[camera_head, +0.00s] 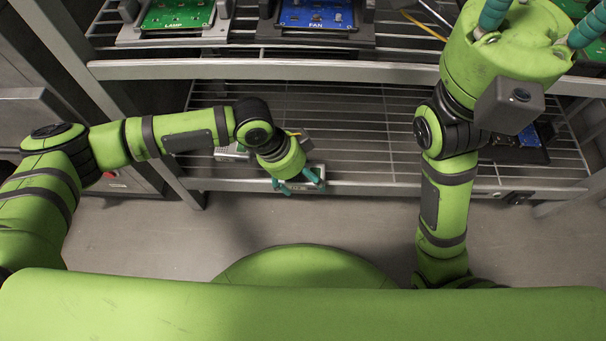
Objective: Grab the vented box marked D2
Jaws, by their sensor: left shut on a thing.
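My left gripper (299,184) is at the front edge of the lower wire shelf, pointing down and to the right. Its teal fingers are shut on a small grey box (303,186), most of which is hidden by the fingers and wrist. I cannot read a D2 mark or make out vents at this size. Another grey box (232,152) sits on the lower shelf behind my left forearm, partly covered by it. My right gripper (541,10) is raised at the top right, its teal fingers spread apart and their tips cut off by the picture edge.
The upper shelf holds a green board marked LAMP (178,14) and a blue board marked FAN (316,14). A dark tray with a blue part (528,136) lies at the right of the lower shelf (350,130). The middle of that shelf is clear. Metal posts frame the rack.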

